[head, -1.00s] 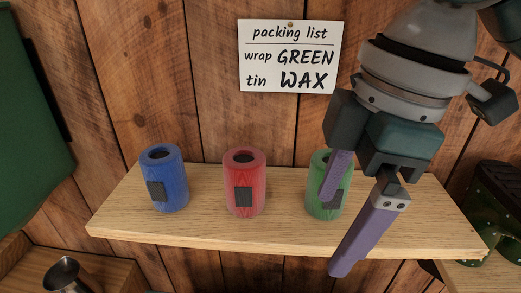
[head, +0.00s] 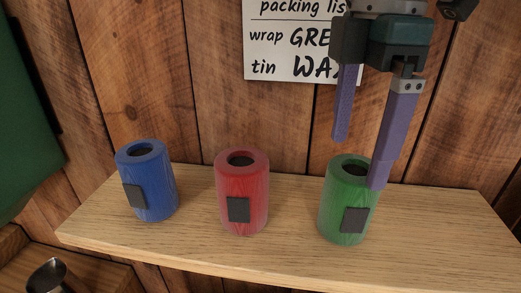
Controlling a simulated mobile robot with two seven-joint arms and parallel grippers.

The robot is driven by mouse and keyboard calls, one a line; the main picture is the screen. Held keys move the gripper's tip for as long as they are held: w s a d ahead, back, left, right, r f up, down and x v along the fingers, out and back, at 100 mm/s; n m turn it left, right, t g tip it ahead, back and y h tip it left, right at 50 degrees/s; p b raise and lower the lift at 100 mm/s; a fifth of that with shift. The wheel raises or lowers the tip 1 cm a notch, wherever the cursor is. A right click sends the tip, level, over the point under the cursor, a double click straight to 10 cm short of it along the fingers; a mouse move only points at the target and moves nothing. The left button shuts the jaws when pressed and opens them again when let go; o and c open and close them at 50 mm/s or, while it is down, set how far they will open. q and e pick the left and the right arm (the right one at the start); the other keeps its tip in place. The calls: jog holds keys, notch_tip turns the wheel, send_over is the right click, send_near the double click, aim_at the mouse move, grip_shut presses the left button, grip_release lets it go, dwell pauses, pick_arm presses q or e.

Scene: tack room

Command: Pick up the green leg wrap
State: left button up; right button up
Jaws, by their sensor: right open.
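The green leg wrap (head: 335,205) stands upright at the right of the wooden shelf, a rolled cylinder with a hole in its top and a dark square patch on its front. My right gripper (head: 358,163) points down at it, open, with its purple fingers apart and nothing between them. One fingertip shows above the wrap's top; the other overlaps the wrap's upper right side in the picture. I cannot tell whether it touches. My left gripper is not in view.
A red wrap (head: 257,206) and a blue wrap (head: 158,190) stand upright on the shelf (head: 420,235) to the left. The packing list (head: 290,65) hangs on the plank wall, partly covered by my gripper. A metal cup (head: 48,277) is at lower left.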

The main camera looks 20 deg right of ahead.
aim_at(355, 167)
jog(key=f, duration=0.3)
jog(key=shift+s+p, duration=0.25)
jog(key=shift+p, duration=0.15)
jog(key=shift+f+p, duration=0.35)
jog(key=shift+p, duration=0.05)
notch_tip(355, 167, down, 4)
jog(key=shift+a+r+p, duration=0.1)
jog(key=shift+a+p, duration=0.05)
jog(key=shift+p, duration=0.55)
jog(key=shift+f, duration=0.35)
jog(key=c, duration=1.3)
jog(key=shift+o, duration=0.2)
jog(key=shift+r, duration=0.1)
